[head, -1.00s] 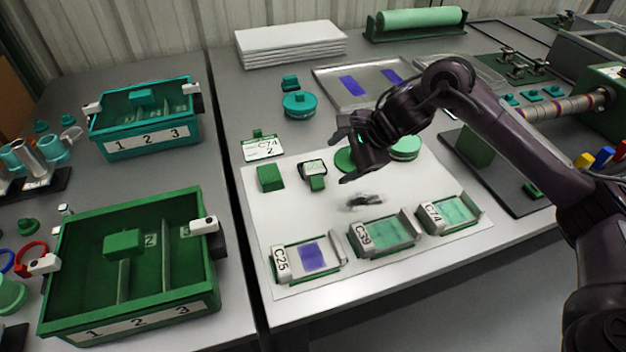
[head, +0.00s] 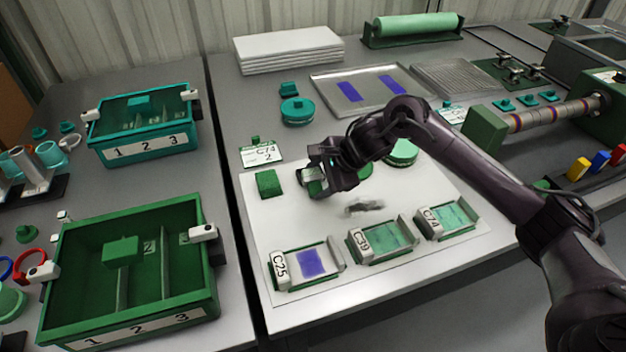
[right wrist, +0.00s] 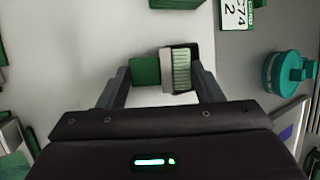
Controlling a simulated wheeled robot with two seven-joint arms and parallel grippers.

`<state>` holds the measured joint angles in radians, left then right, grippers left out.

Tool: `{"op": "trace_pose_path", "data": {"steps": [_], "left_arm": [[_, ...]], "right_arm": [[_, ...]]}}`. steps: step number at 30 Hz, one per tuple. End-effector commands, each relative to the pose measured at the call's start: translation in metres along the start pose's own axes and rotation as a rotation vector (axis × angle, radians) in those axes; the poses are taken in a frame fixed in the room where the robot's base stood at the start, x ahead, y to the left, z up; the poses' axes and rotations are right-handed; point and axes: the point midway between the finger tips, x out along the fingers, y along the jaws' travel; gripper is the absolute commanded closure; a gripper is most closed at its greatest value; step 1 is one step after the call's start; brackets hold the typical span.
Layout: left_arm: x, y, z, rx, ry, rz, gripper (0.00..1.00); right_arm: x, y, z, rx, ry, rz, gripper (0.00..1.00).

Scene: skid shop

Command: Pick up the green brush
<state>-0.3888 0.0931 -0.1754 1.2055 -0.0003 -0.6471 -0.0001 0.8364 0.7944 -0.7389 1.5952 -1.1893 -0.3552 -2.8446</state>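The green brush lies on the white sheet (head: 330,240). In the right wrist view the brush shows a green block part (right wrist: 145,71) and a pale, ribbed bristle part (right wrist: 181,70) in a dark frame. My right gripper (right wrist: 160,72) is open, with one finger on each side of the brush and a small gap to each. Whether the fingertips are level with the brush or above it I cannot tell. In the head view my right gripper (head: 314,186) covers most of the brush. My left gripper is not in view.
A green block (head: 268,183) stands left of my right gripper. A C74 card (head: 262,154) and a teal round tin (head: 298,111) lie behind. Trays labelled C25 (head: 307,264), C39 (head: 378,241) and C74 (head: 446,220) line the front. A green divided bin (head: 207,303) stands left.

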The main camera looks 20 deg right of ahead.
Motion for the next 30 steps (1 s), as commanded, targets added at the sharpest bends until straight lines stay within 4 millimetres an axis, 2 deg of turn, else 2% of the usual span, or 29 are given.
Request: {"op": "trace_pose_path", "data": {"steps": [1,4,13,24,30], "left_arm": [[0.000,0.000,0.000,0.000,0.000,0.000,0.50],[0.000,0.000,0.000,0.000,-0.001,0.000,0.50],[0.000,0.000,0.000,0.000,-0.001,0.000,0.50],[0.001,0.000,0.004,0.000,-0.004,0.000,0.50],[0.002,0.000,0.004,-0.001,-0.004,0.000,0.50]], "right_arm": [[0.000,0.000,0.000,0.000,0.000,0.000,0.51],[0.000,0.000,0.000,0.000,0.000,-0.001,0.63],[-0.007,-0.005,0.003,-0.002,-0.001,-0.004,0.63],[-0.064,-0.037,0.026,-0.002,-0.001,-0.005,0.63],[-0.081,-0.046,0.034,0.000,0.000,-0.002,0.63]]}}
